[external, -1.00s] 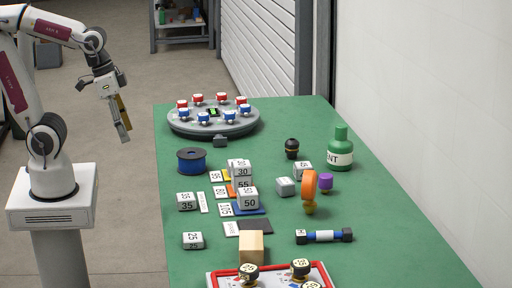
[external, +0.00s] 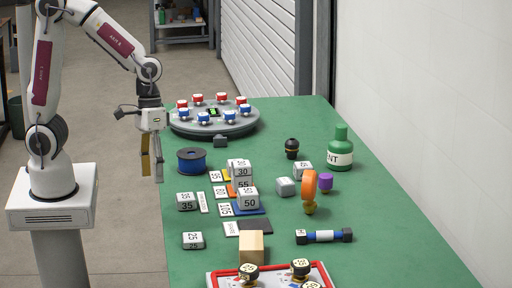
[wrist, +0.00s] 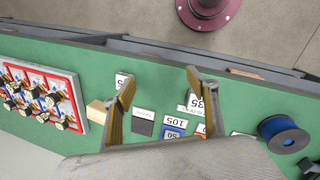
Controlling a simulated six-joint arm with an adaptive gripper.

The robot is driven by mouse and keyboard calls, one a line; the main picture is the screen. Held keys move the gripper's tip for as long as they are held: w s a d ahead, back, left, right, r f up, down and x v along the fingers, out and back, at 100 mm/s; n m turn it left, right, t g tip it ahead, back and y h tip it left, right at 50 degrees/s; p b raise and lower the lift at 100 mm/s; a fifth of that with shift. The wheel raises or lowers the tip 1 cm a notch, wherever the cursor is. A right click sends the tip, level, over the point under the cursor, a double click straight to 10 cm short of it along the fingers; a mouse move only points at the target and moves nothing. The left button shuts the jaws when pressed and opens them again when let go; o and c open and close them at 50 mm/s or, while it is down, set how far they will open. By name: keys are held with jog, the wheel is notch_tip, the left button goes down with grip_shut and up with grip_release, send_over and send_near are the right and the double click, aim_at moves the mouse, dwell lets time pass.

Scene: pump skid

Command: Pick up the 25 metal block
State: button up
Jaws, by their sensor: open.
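The 25 metal block (external: 192,241) is a small silvery cube with a white label, resting on the green table near its left edge. In the wrist view the 25 block (wrist: 122,81) shows beside the left fingertip, partly hidden by it. My gripper (external: 152,178) points down with its fingers apart and empty, at the table's left edge, above and behind the block. In the wrist view my gripper (wrist: 160,84) has its fingers spread over bare green table and the table edge.
A 35 block (external: 187,201) stands behind the 25 block. A red-rimmed tray (external: 213,276) lies at the front. The table around the 25 block is clear.

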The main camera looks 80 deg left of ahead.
jog(key=w+d+f+n+g+h, duration=0.1)
jog(key=w+d+f+n, duration=0.4)
jog(key=d+f+n, duration=0.15)
jog(key=n+t+h, duration=0.1)
jog(key=n, duration=0.6)
send_near(193, 236)
jog(key=shift+s+d+f, duration=0.1)
jog(key=shift+s+f, duration=0.2)
jog(key=shift+f, duration=0.25)
jog(key=shift+f, duration=0.1)
jog(key=shift+x, duration=1.25)
jog(key=shift+d, duration=0.1)
jog(key=shift+w+x, duration=0.15)
jog(key=shift+x, duration=1.15)
jog(key=shift+w+x, duration=0.15)
jog(key=shift+x, duration=1.1)
